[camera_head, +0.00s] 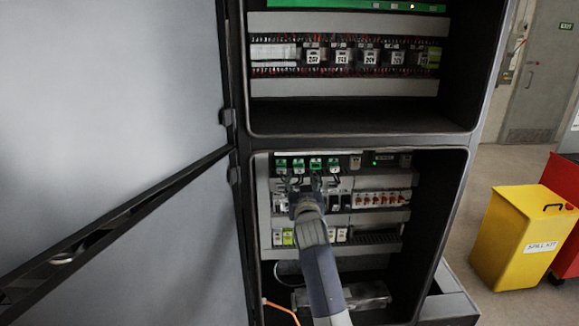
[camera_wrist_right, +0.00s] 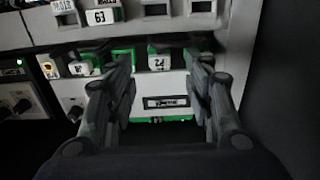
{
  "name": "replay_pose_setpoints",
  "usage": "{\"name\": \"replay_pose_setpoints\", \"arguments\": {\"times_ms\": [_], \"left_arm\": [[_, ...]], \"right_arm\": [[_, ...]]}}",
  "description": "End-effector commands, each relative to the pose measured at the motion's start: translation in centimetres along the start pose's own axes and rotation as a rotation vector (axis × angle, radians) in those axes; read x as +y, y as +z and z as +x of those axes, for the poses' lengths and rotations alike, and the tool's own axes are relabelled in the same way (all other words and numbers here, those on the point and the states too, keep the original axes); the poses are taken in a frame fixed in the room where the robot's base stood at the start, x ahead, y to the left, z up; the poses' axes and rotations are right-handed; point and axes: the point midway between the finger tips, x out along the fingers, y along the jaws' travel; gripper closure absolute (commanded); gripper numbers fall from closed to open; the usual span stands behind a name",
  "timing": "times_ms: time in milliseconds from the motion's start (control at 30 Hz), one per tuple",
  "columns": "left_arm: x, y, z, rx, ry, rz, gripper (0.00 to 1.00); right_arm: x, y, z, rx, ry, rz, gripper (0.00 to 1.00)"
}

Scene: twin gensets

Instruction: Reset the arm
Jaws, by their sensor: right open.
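My right arm (camera_head: 322,275) reaches up into the lower bay of the open electrical cabinet (camera_head: 455,190). My right gripper (camera_head: 305,190) is in front of the rows of modules there, just below several green-topped units (camera_head: 315,163). In the right wrist view the gripper (camera_wrist_right: 165,95) is open, with its two fingers apart on either side of a white and green module (camera_wrist_right: 165,85). Nothing is held between the fingers. I cannot tell whether either finger touches the module. My left gripper is not in view.
A grey cabinet door (camera_head: 110,120) stands open at the left. The upper bay holds a row of numbered relays (camera_head: 341,57). A row of red-marked breakers (camera_head: 382,200) is right of my gripper. A yellow spill kit bin (camera_head: 518,240) and a red cabinet (camera_head: 563,180) stand at the right.

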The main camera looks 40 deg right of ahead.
Motion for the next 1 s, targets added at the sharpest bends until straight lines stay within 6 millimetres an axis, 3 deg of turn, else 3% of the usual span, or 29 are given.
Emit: {"name": "replay_pose_setpoints", "arguments": {"times_ms": [200, 400, 767, 867, 1000], "left_arm": [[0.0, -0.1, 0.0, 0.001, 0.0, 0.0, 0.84], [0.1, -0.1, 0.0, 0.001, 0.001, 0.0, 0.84], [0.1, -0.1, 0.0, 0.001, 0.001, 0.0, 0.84], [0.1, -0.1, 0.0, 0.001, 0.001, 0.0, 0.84], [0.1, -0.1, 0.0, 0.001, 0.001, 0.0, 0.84]], "right_arm": [[0.0, 0.0, -3.7, 0.0, 0.0, 0.001, 0.52], [0.0, 0.0, -5.9, 0.001, 0.0, 0.0, 0.52], [0.1, 0.2, -6.8, -0.005, 0.0, -0.002, 0.52], [-0.2, 1.7, -7.8, -0.048, -0.014, -0.021, 0.52], [-1.3, 7.0, -12.0, -0.211, -0.073, -0.089, 0.52]]}}
